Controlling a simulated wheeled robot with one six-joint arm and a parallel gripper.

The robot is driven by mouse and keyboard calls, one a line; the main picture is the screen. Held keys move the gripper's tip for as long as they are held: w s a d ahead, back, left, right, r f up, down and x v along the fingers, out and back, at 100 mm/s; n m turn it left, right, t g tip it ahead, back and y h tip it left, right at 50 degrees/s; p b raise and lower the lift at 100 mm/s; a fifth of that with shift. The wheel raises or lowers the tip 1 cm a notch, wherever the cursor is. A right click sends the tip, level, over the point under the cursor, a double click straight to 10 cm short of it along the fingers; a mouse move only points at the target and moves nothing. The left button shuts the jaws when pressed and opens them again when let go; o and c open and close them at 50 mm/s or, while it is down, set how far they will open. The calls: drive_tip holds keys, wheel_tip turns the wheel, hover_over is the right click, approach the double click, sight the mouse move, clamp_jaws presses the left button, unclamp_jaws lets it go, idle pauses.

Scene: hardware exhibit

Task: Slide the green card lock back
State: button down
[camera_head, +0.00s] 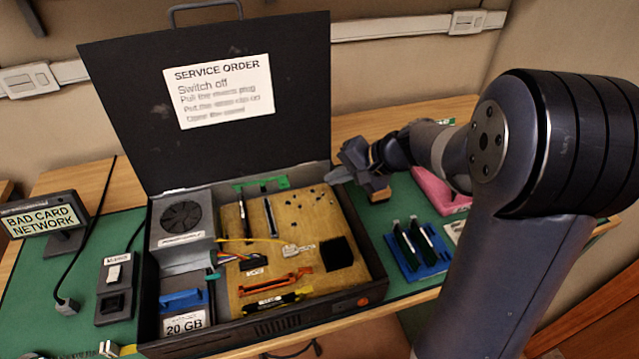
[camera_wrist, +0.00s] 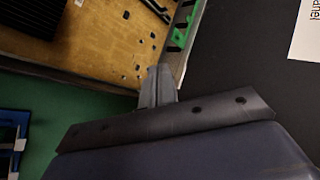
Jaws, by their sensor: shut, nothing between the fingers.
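The green card lock (camera_head: 262,184) is a green strip at the back edge of the tan board inside the open case. In the wrist view, a green part (camera_wrist: 179,37) shows along the case's back edge, just past my fingertips. My gripper (camera_head: 343,174) is at the case's back right corner, to the right of the green lock and apart from it. In the wrist view, my gripper (camera_wrist: 157,78) has its fingers together with nothing between them, over the case wall near the board's corner. The lock's far end is partly cut off in the wrist view.
The case lid (camera_head: 215,100) stands upright behind the board, close to my gripper. A blue card rack (camera_head: 432,268) and a pink tray (camera_head: 440,192) are on the green mat right of the case. An orange lock (camera_head: 275,283) and a fan unit (camera_head: 181,220) are inside the case.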

drive_tip(key=shift+v, duration=0.9)
